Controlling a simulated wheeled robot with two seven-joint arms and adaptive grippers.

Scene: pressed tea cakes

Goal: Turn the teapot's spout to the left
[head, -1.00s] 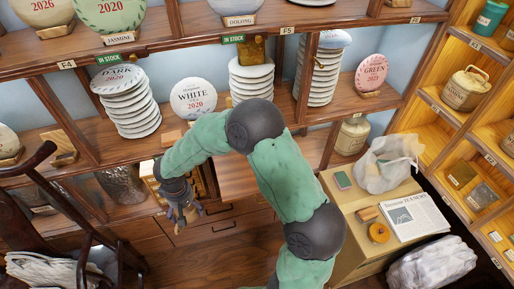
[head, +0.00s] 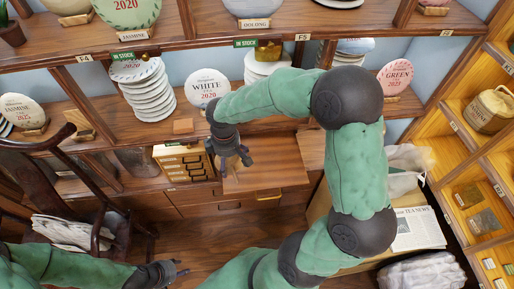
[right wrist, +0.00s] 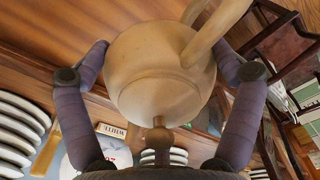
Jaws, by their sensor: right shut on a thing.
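In the right wrist view a tan, rounded teapot (right wrist: 160,80) sits between the two fingers of my right gripper (right wrist: 160,62), which is shut on it. Its arched handle (right wrist: 212,28) rises at the upper right. A short narrow part with a round end sticks out at the bottom; I cannot tell whether it is knob or spout. In the head view my right gripper (head: 234,160) is over the wooden counter, right of the small drawer chest; the teapot cannot be made out there. My left gripper (head: 172,271) is at the lower left, away from everything; its jaw state is unclear.
The small drawer chest (head: 184,162) stands close left of my right gripper. The wooden counter (head: 268,176) is bare to the right. Stacked tea cakes (head: 149,97) and the white cake (head: 208,88) stand on the shelf behind. A dark chair (head: 95,195) is at left.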

